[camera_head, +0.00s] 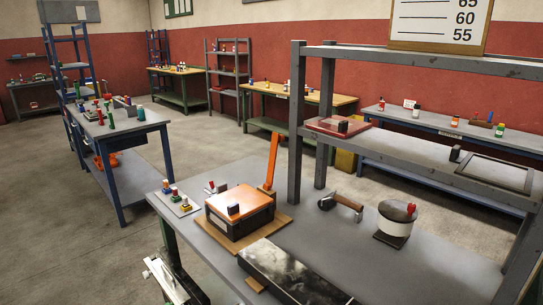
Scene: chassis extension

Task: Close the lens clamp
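No part in view is plainly marked as the lens clamp, so I cannot tell for sure which it is. An orange-topped box (240,204) with a small dark block on its lid sits on a wooden board on the near grey bench. An orange lever (273,160) stands upright at its back right corner. Behind it to the right lies a dark tool with a brown handle (347,203). A white round pot (396,219) with a dark tilted top and a red knob stands on a dark base further right.
A long dark slab (288,272) lies at the bench's front. A grey shelf frame (297,130) rises over the bench, carrying a red tray (337,126). Small coloured pieces stand on a plate (179,204). The bench's right part is clear. A blue bench (112,125) stands left.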

